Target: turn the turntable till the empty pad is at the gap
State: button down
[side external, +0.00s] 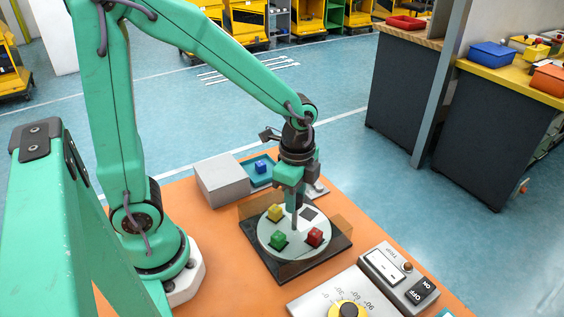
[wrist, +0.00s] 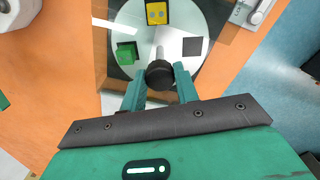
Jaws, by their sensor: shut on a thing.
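The turntable (side external: 268,244) is a pale round disc on a dark square base, also seen in the wrist view (wrist: 176,75). It carries a yellow block (side external: 274,212), a green block (side external: 278,239) and a red block (side external: 314,236). The empty pad (side external: 309,213) is a bare dark square between yellow and red, at the disc's upper right; in the wrist view it is at the right (wrist: 192,46). My gripper (wrist: 159,84) is shut on the black knob (wrist: 159,72) of a post above the disc. Red is hidden in the wrist view. The gap's exact place is unclear.
Brown see-through panels (side external: 344,231) stand beside the turntable. Behind it are a grey box (side external: 221,181) and a teal tray with a blue cube (side external: 261,167). A dial panel (side external: 318,298) and a switch box (side external: 399,277) stand at the front right.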

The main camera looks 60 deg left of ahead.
jog(key=shift+m, duration=1.8)
jog(key=c, duration=1.1)
grip_release()
jog(key=shift+o, duration=0.2)
jog(key=shift+r, duration=0.1)
jog(key=shift+r, duration=3.85)
